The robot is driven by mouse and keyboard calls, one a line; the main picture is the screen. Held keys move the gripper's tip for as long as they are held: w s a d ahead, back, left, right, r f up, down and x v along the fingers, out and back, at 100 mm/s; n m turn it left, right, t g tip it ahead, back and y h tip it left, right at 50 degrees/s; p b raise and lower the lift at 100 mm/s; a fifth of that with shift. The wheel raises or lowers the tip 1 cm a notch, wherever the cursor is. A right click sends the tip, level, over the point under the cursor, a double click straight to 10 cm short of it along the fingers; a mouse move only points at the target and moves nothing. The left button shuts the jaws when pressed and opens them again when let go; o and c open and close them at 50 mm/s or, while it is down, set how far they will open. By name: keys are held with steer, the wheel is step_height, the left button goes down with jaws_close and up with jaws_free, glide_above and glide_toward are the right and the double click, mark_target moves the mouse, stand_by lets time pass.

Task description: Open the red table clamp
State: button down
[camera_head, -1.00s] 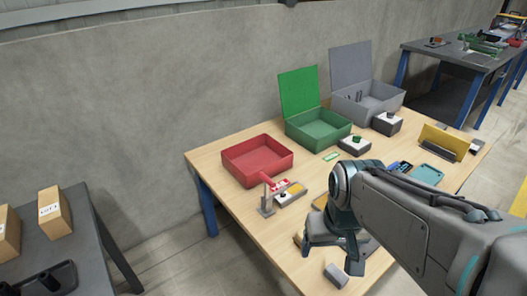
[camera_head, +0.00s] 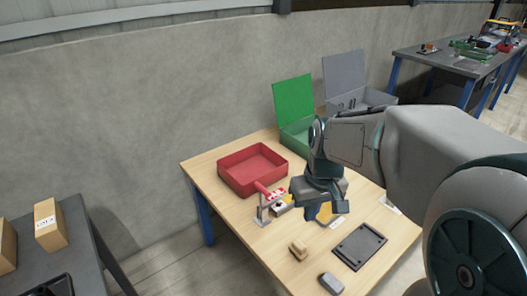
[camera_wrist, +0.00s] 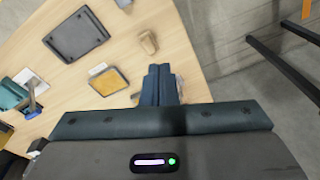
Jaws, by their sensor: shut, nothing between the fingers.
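The red table clamp (camera_head: 264,197) stands at the left front edge of the wooden table in the head view. It has a grey metal upright and a red handle, which slants up and left. My gripper (camera_head: 311,209) is just right of the clamp, pointing down over the table, apart from the handle as far as I can see. In the wrist view my gripper's two fingers (camera_wrist: 160,70) are together, with nothing between them. I cannot make out the clamp clearly in the wrist view.
A red open box (camera_head: 253,186) sits behind the clamp, and a green lidded box (camera_head: 294,102) is farther back. A tan block (camera_head: 298,251), a grey block (camera_head: 331,283) and a dark flat tray (camera_head: 359,247) lie in front. A yellow-topped piece (camera_wrist: 108,82) lies near my fingers.

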steer(key=w+d+f+n+y+p, duration=0.1)
steer(key=w+n+y+p, duration=0.1)
steer(key=w, duration=1)
steer(key=w+d+f+n+y+p, duration=0.1)
steer(key=w+n+y+p, duration=0.1)
steer(key=w, duration=1.1)
steer(key=shift+d+f+n+y, duration=0.25)
steer(key=shift+d+n+y, duration=0.15)
steer(key=shift+n+y, duration=0.55)
steer(key=shift+w, duration=0.1)
steer(key=s+a+f, duration=0.1)
steer(key=a+f, duration=0.8)
steer(key=shift+s, duration=0.35)
